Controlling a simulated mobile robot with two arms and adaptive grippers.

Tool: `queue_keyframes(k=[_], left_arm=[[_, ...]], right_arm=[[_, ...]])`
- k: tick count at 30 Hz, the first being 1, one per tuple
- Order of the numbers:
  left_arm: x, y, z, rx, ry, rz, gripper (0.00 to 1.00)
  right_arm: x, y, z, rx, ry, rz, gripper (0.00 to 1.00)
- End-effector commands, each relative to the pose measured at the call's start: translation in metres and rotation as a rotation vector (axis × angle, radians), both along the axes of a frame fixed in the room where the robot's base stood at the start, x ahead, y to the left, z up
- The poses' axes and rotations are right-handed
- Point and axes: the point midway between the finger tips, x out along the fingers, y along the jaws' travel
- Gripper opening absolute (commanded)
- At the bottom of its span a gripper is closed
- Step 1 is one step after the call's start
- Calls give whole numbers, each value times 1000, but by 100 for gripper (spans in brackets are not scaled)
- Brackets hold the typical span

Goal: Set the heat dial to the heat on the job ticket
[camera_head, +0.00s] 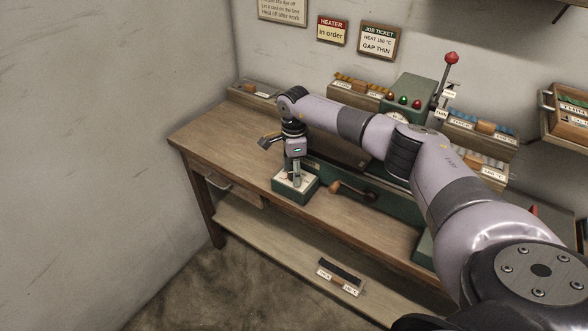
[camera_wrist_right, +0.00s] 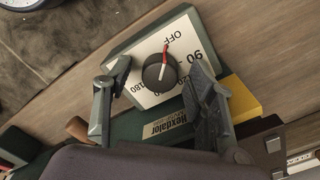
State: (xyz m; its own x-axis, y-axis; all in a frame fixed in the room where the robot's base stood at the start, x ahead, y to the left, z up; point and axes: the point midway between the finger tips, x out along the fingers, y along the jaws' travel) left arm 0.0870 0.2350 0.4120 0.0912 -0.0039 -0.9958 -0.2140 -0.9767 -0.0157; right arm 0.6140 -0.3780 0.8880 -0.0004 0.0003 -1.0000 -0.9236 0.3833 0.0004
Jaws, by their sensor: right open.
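The job ticket (camera_head: 378,41) on the back wall reads HEAT 180 °C and GAP THIN. The heat dial (camera_wrist_right: 160,72) is a dark round knob with a red pointer on a white plate (camera_wrist_right: 150,98) marked OFF, 90, 120 and 180; one mark is partly hidden. The red pointer is at OFF. In the head view the dial's green box (camera_head: 296,192) stands at the bench's front left. My right gripper (camera_head: 296,178) is above it, pointing down, open. In the wrist view its fingers stand on either side of the knob, and contact cannot be told. My left gripper is not in view.
A hand crank (camera_head: 350,189) sits just right of the dial box. A green machine (camera_head: 412,92) with lamps and a red-topped lever (camera_head: 451,60) stands behind my right arm. A HEATER card (camera_head: 333,30) reads in order. The bench top left of the dial is mostly clear.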

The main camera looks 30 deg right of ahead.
Motion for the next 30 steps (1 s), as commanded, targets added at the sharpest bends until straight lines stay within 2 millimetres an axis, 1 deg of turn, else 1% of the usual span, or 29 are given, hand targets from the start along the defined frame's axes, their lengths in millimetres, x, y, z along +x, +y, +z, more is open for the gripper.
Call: queue_keyframes(k=[3,4,25,30], left_arm=[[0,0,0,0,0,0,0],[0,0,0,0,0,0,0],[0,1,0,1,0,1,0],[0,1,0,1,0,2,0]], right_arm=[[0,0,0,0,0,0,51],[0,0,0,0,0,0,50],[0,0,1,0,-1,0,3],[0,0,1,0,-1,-8,3]])
